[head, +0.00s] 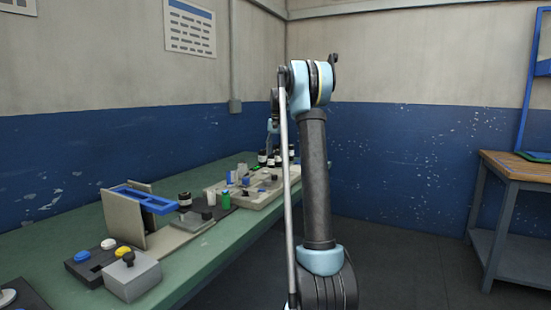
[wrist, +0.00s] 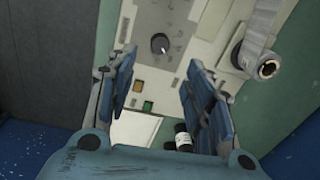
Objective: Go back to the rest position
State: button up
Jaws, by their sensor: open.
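My gripper (wrist: 158,100) shows in the wrist view with its two blue fingers spread apart and nothing between them. Below it is a light machine panel with a dark knob (wrist: 160,43), an orange button (wrist: 138,86) and a green button (wrist: 147,106). A dark bottle with a white label (wrist: 183,138) stands near the right finger. In the head view my arm rises in the middle and bends away over the green bench (head: 190,172); my gripper is mostly hidden there behind the arm.
The bench carries a blue-topped fixture (head: 145,198), a grey box with a knob (head: 131,275), a button panel (head: 100,262) and several dark bottles at the far end. A wooden-topped table (head: 520,166) stands at the right. The floor between them looks clear.

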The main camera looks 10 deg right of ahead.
jog(key=s+f+n+t, duration=0.1)
jog(key=s+f+n, duration=0.15)
jog(key=s, duration=2.85)
jog(key=s+f+n, duration=0.2)
jog(key=s+f, duration=0.8)
jog(key=s, duration=0.2)
jog(key=s+f+n+t, duration=0.1)
jog(key=s+f+n, duration=0.1)
jog(key=s+f, duration=0.8)
jog(key=s, duration=0.3)
jog(key=shift+a+h, duration=0.2)
jog(key=shift+h, duration=0.1)
